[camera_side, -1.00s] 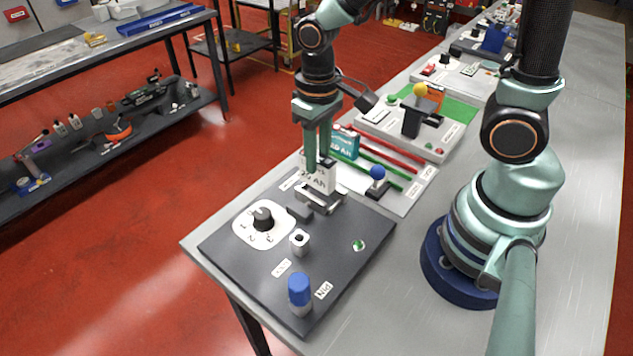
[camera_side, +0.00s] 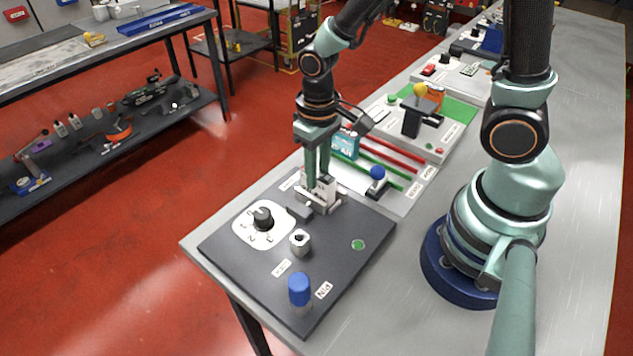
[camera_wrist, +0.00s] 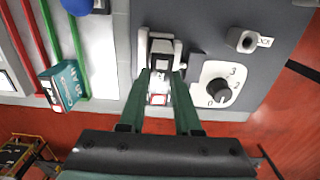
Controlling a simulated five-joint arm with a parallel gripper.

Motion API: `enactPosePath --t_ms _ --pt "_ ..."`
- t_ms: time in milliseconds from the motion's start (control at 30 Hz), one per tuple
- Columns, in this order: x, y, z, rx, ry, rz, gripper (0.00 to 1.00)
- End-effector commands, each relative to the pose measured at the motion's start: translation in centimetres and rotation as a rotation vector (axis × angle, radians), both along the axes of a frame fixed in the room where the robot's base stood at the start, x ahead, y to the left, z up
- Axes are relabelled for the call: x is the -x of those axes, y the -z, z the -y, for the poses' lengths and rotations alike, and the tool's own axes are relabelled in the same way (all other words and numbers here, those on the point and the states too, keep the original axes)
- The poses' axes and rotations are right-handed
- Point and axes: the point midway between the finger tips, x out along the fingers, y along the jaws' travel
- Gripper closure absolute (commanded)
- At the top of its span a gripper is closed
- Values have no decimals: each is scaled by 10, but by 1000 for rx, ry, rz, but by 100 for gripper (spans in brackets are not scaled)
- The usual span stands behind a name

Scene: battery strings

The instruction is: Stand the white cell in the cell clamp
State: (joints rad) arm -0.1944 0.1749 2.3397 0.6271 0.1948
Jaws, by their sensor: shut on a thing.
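The white cell (camera_side: 325,187) is upright between the fingers of my gripper (camera_side: 318,177), which is shut on it. It stands at the cell clamp (camera_side: 328,205) on the dark board, low between the clamp's parts. My fingers hide much of the cell, so I cannot tell whether its base is fully seated. In the wrist view the white cell (camera_wrist: 159,86) shows between the two green fingertips (camera_wrist: 160,90), in line with the clamp (camera_wrist: 161,47).
A blue-knobbed lever (camera_side: 377,173) is to the right.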

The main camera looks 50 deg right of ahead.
Motion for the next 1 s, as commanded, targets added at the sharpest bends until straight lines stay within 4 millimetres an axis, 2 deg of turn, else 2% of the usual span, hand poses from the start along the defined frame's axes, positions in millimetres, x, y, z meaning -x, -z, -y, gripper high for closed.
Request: enactPosePath --t_ms 500,533,600,633,1000 --pt "0 4 0 0 0 -1 100" --pt "0 4 0 0 0 0 64" --pt "0 4 0 0 0 0 37" --pt "0 4 0 0 0 0 33" --pt "0 1 0 0 0 1 33"
